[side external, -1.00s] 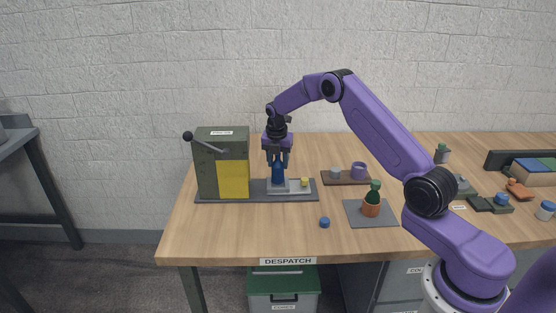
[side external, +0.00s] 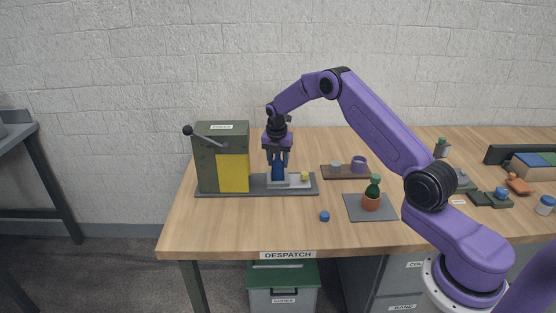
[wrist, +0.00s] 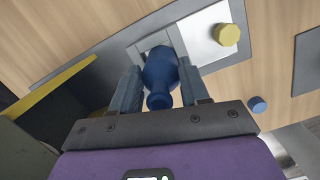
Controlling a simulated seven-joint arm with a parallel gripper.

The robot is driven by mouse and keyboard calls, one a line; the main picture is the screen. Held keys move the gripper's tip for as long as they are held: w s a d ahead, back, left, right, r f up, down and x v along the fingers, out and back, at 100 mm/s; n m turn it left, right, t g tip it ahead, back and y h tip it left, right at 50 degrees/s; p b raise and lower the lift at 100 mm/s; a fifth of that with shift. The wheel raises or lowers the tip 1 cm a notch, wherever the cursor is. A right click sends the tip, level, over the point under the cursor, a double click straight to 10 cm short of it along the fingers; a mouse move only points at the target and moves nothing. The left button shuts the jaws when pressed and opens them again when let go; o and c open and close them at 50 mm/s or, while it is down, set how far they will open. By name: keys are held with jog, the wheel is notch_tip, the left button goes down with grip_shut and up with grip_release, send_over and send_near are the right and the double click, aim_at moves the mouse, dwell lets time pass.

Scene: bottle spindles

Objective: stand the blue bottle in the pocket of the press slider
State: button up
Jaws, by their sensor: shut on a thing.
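My gripper (side external: 278,170) points down and is shut on the blue bottle (side external: 278,173). The bottle is upright between the two fingers, and the wrist view shows its neck (wrist: 159,102) towards me. The pale press slider (side external: 293,183) is right below, with a yellow knob (side external: 304,176) at its right end. In the wrist view the bottle's base overlaps the left part of the slider plate (wrist: 208,48). The bottle hides the pocket, so I cannot tell how deep its base sits in it.
The green press (side external: 208,165) with a yellow front panel and a side lever (side external: 188,131) stands just left of the bottle. A blue cap (side external: 324,216) lies on the table in front.

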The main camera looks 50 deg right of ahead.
dwell(0.4)
jog(key=o, duration=1.2)
jog(key=shift+r, duration=0.1)
jog(key=shift+r, duration=3.3)
